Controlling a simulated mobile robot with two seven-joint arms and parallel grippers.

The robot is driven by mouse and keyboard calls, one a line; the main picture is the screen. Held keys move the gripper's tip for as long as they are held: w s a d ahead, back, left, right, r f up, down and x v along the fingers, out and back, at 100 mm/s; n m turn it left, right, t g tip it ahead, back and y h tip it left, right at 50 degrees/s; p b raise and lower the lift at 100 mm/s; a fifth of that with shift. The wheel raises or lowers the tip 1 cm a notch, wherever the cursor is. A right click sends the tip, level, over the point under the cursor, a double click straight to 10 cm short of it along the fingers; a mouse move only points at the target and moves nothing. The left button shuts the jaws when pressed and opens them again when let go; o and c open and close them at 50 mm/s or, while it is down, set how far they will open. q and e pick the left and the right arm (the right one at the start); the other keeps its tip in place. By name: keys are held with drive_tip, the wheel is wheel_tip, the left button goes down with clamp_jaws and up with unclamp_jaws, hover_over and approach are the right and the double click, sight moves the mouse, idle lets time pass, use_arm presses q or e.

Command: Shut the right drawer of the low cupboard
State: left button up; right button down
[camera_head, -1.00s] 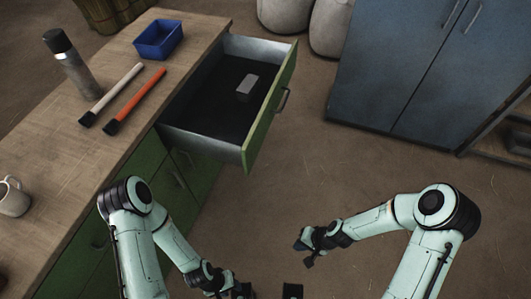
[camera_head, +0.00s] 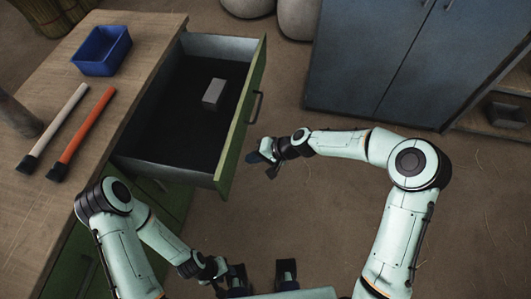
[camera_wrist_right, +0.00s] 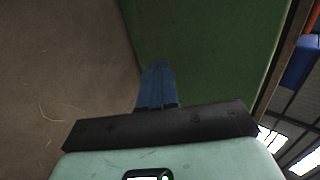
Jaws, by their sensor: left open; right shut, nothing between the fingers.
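The right drawer (camera_head: 242,115) of the low cupboard (camera_head: 65,240) stands pulled out, its green front facing right with a dark bar handle (camera_head: 255,107). A small grey block (camera_head: 213,94) lies on its dark floor. My right gripper (camera_head: 262,163) is shut and empty, just right of the drawer front and below the handle in the head view. In the right wrist view its blue fingers (camera_wrist_right: 157,85) are together before a green panel (camera_wrist_right: 205,45); I cannot tell whether they touch it. My left gripper (camera_head: 262,277) is open and empty at the bottom of the head view.
On the wooden top are a blue bin (camera_head: 102,52), a pale stick (camera_head: 60,122), an orange stick (camera_head: 84,130) and a partly seen grey cylinder (camera_head: 18,115). A blue cabinet (camera_head: 385,60) stands at the back right. Open floor lies right of the drawer.

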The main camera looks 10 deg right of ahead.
sight(235, 157)
drive_tip(key=a, duration=0.1)
drive_tip(key=w+a, duration=0.1)
drive_tip(key=a, duration=0.1)
drive_tip(key=shift+r+p, duration=0.2)
drive_tip(key=shift+p, duration=0.1)
use_arm(q)
drive_tip(key=shift+w+r, duration=0.25)
drive_tip(key=shift+r, duration=0.2)
use_arm(e)
drive_tip(key=shift+w+a, duration=0.1)
drive_tip(key=shift+a, duration=0.05)
drive_tip(key=shift+a, duration=0.1)
